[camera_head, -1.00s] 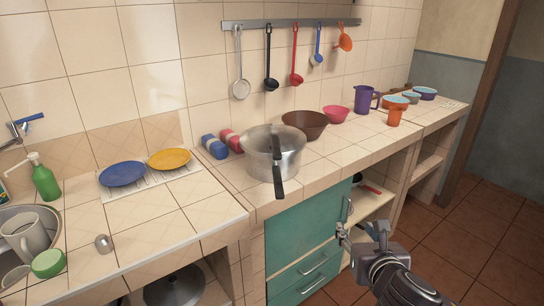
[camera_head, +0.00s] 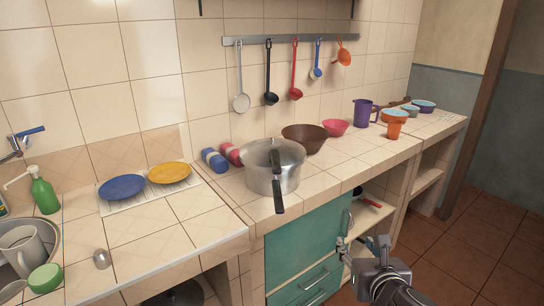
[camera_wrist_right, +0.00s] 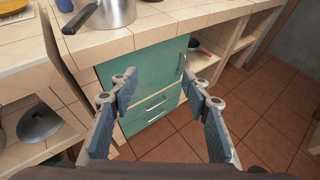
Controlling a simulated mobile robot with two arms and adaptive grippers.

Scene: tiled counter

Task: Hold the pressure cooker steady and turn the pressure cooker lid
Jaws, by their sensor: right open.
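The pressure cooker (camera_head: 285,180) is a silver pot standing upright on the tiled counter. Its lid (camera_head: 270,156) sits on top, with a long black handle (camera_head: 277,182) pointing toward the counter's front edge. The pot also shows at the top of the right wrist view (camera_wrist_right: 116,13), cut off by the frame. My right gripper (camera_head: 354,242) is below and to the right of the cooker, in front of the teal cabinet. In the right wrist view my right gripper (camera_wrist_right: 160,95) is open and empty, its fingers wide apart. My left gripper is not in view.
A teal cabinet (camera_head: 296,245) with drawers is under the counter. Blue and pink cylinders (camera_head: 214,159) and a brown bowl (camera_head: 304,138) stand close to the cooker. Utensils hang above. Plates lie on a rack at left. The counter in front of the plates is mostly clear.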

